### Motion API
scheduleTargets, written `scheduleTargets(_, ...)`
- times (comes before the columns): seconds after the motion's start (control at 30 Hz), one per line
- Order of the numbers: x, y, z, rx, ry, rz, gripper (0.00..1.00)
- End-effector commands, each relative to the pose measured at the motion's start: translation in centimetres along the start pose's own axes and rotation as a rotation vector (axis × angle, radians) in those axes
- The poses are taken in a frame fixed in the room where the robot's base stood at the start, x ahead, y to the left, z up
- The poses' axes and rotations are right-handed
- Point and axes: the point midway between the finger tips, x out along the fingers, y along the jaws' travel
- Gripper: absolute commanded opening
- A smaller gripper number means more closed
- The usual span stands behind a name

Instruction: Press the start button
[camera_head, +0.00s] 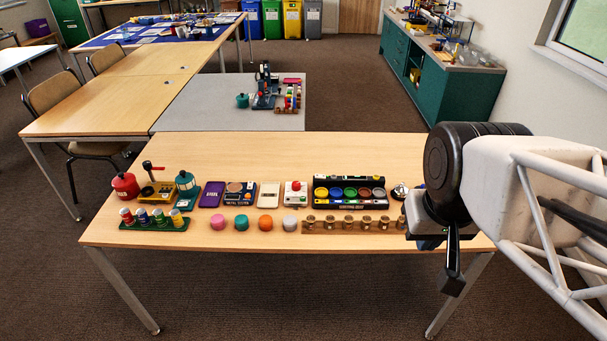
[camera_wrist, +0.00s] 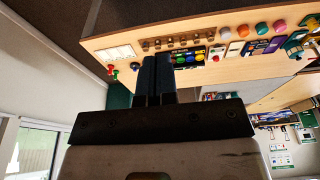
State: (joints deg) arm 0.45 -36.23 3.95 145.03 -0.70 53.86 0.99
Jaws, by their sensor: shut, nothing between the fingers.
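A white box with a red button (camera_head: 295,188) on top stands mid-table, left of the black sorting tray. A small red button also shows in the wrist view (camera_wrist: 215,58), right of the tray. I cannot read which is marked start. My gripper (camera_head: 453,282) is shut and empty, pointing down at the table's front right, apart from all these. Its dark fingers show in the wrist view (camera_wrist: 154,78).
The black tray (camera_head: 349,205) holds coloured cups, with a row of brown weights (camera_head: 347,218) in front. A silver bell (camera_head: 400,190) stands close to my gripper. Coloured knobs (camera_head: 241,222), a red canister (camera_head: 125,186) and a can rack (camera_head: 150,224) lie further left. The table's front strip (camera_head: 250,240) is clear.

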Motion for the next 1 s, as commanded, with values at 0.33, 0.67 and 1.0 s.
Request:
scheduleTargets(0.33, 0.7, 0.5, -2.8, -0.045, 0.033, 0.042, 0.00)
scheduleTargets(0.67, 2.5, 1.0, -9.2, -0.159, 0.117, 0.123, 0.00)
scheduleTargets(1.0, 5.0, 0.6, -16.2, -0.307, 0.212, 0.189, 0.00)
